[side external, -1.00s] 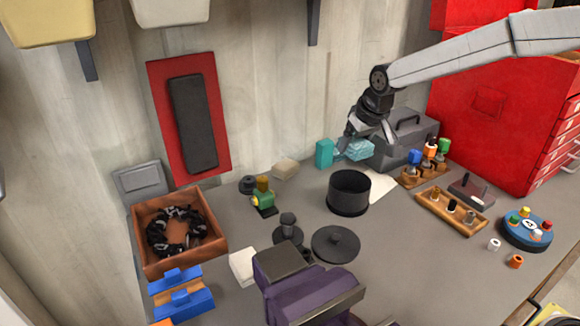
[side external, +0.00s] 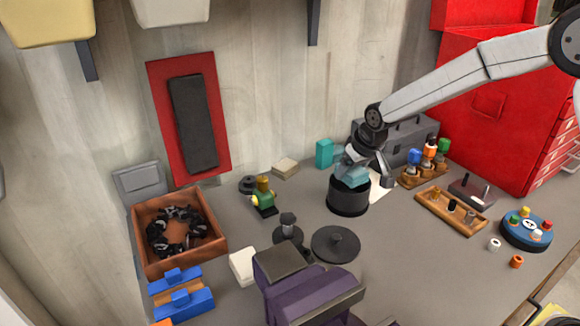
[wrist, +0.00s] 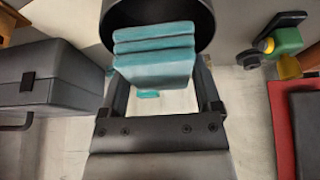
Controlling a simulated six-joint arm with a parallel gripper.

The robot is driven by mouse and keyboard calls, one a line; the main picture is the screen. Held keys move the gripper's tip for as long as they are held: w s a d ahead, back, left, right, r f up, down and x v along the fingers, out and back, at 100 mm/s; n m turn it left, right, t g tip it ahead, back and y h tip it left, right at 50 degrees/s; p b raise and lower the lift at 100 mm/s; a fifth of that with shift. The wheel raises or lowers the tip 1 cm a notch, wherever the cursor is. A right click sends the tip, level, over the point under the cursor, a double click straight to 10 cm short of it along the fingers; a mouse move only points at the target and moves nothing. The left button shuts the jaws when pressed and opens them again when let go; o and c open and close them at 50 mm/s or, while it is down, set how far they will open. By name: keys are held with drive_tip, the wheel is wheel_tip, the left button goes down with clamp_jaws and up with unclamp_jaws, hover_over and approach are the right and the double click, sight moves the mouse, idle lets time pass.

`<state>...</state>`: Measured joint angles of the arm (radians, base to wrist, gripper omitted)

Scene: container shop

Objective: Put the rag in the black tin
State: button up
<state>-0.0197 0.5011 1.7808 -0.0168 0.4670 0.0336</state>
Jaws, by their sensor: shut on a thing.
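The rag is a folded teal cloth (side external: 351,173), held at the mouth of the black tin (side external: 348,198). My gripper (side external: 362,165) is shut on the rag, right above the tin. In the wrist view the rag (wrist: 153,55) sits between the two fingers (wrist: 160,92) and overlaps the tin's opening (wrist: 206,20). The tin is an open, upright round black container. The rag's lower part is hidden by the tin's near wall in the side view, so I cannot tell how deep it sits.
A wooden peg tray (side external: 440,212) is to the right.

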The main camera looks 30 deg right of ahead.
drive_tip(key=shift+f, duration=0.15)
drive_tip(key=o, duration=0.9)
drive_tip(key=shift+r, duration=3.55)
drive_tip(key=shift+g, duration=0.9)
drive_tip(key=s+f, duration=0.3)
drive_tip(key=s, duration=0.5)
drive_tip(key=s+f, duration=0.3)
drive_tip(key=s, duration=0.5)
drive_tip(key=s+d+f, duration=0.1)
drive_tip(key=s+f, duration=0.2)
drive_tip(key=s, duration=0.5)
drive_tip(key=shift+s+f, duration=0.15)
